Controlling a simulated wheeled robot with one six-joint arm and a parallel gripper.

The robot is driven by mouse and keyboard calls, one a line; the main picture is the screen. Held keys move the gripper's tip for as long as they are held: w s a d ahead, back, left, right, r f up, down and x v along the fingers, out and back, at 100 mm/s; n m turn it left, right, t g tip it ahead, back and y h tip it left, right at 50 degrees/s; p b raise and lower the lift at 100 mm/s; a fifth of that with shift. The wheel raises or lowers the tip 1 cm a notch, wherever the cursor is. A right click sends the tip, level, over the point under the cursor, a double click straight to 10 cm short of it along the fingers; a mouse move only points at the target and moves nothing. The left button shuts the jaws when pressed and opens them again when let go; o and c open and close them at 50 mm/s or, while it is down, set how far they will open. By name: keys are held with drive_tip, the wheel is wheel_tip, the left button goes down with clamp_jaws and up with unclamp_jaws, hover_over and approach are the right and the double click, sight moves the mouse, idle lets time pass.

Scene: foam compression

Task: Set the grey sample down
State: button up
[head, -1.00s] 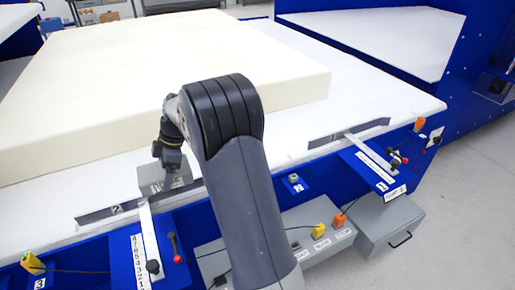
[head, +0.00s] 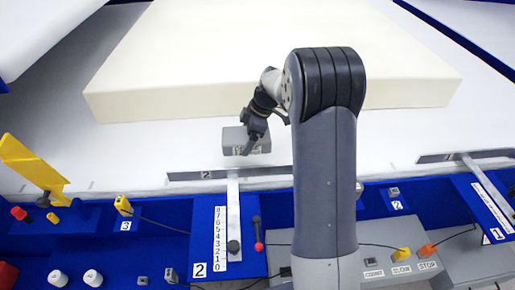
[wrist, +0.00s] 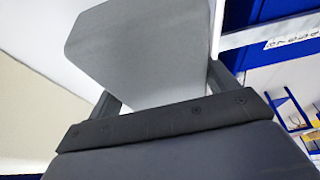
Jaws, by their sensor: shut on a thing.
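In the wrist view the sample (wrist: 145,50) fills the space between the dark fingers of my gripper (wrist: 160,95). I cannot tell whether the sample's underside touches the table.
A scale labelled 2 (head: 220,235) with a red-knobbed lever (head: 258,235) stands at the front edge. A yellow part (head: 35,165) stands at the left. White table left of the sample is clear.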

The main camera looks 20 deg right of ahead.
sight(248, 159)
drive_tip(key=shift+f, duration=3.25)
drive_tip(key=o, duration=0.7)
drive_tip(key=shift+o, duration=0.2)
drive_tip(key=shift+r, duration=0.1)
drive_tip(key=v, duration=1.2)
